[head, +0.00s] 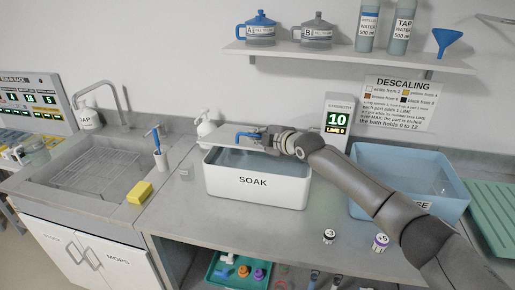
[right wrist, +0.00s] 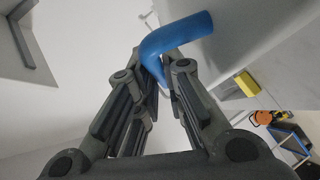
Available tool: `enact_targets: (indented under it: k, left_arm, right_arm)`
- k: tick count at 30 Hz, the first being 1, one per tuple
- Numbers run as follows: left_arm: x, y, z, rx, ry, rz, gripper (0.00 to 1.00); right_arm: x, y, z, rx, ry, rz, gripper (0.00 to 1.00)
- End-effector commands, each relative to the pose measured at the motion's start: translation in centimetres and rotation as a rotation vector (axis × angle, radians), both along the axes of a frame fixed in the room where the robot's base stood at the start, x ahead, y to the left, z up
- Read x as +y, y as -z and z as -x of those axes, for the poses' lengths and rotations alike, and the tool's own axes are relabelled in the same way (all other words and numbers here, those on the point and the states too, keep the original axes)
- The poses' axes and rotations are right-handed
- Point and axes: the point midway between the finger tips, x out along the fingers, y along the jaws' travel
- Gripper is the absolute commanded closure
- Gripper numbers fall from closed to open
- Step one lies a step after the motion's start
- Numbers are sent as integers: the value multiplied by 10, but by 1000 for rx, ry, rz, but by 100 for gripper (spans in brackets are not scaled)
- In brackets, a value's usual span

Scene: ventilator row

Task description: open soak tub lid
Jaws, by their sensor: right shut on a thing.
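The white soak tub (head: 230,182), labelled SOAK, stands on the grey counter. Its pale lid (head: 222,135) is at the tub's back, raised off the front, and the grey inside shows below it. The lid has a blue bar handle (head: 247,134). My right gripper (head: 272,141) is at the right end of this handle, shut on it. In the right wrist view the bent blue handle (right wrist: 178,38) runs down between the fingers of my right gripper (right wrist: 162,78). My left gripper is not in view.
A blue rinse tub (head: 425,170) stands right of the soak tub, partly behind my right arm. A shelf (head: 345,57) hangs above. Two small labelled parts (head: 329,237) lie in front. A sink (head: 90,172) and yellow sponge (head: 139,192) are left.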

Motion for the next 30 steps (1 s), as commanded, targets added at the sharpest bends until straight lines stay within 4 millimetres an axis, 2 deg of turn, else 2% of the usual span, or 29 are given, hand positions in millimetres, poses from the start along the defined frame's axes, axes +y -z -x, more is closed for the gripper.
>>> enact_targets:
  k: [1,3,13,21,30]
  left_arm:
    - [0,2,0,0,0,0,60]
    - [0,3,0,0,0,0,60]
    - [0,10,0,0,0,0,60]
    - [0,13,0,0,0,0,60]
    - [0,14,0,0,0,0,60]
  right_arm:
    - [-2,-10,-5,20,3,-9,100]
    - [-3,-18,-9,55,3,-22,100]
    - [-8,-49,-28,195,1,-69,100]
    - [-13,-65,-40,209,1,-72,100]
    - [-16,-74,-48,207,1,-69,100]
